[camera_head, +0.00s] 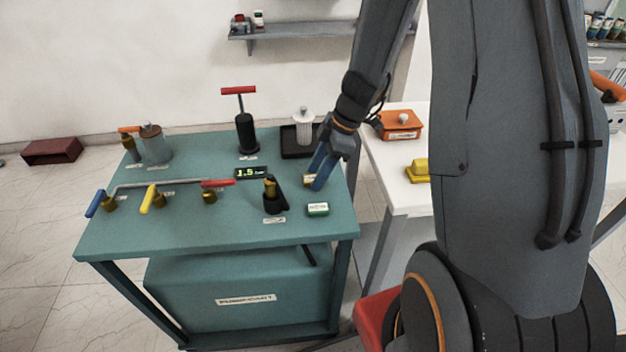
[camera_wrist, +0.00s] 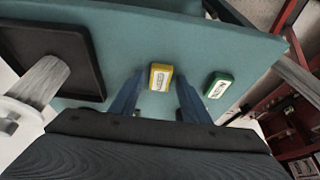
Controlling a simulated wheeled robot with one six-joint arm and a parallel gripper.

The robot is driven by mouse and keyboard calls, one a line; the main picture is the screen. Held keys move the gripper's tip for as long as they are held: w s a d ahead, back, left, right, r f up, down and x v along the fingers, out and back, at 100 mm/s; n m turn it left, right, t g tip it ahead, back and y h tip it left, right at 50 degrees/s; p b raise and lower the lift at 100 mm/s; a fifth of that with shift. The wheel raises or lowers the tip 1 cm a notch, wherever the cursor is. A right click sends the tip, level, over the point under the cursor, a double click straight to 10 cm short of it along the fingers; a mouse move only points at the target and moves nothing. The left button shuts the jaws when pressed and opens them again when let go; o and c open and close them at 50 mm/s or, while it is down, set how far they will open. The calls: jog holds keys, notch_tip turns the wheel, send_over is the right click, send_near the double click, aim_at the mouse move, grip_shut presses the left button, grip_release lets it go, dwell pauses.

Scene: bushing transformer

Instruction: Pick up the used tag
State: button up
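A small yellow tag (camera_wrist: 160,77) with a white label lies on the teal cart top. Its lettering is too small to read for sure. In the wrist view my gripper (camera_wrist: 161,84) is open, with one blue finger on each side of the yellow tag and nothing held. In the head view my gripper (camera_head: 319,176) points down at the cart's right side, and the yellow tag (camera_head: 308,180) is partly hidden by the fingers. A green tag (camera_head: 318,209) with a white label lies nearer the front edge; it also shows in the wrist view (camera_wrist: 218,85).
A black tray (camera_head: 289,152) with a white ribbed bushing stands behind my gripper. A dark fitting with a brass top (camera_head: 273,198) stands left of the tags. Valves with coloured handles fill the cart's left. A white table (camera_head: 397,185) with orange and yellow items adjoins at right.

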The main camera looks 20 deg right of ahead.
jog(key=c, duration=0.9)
jog(key=shift+o, duration=0.2)
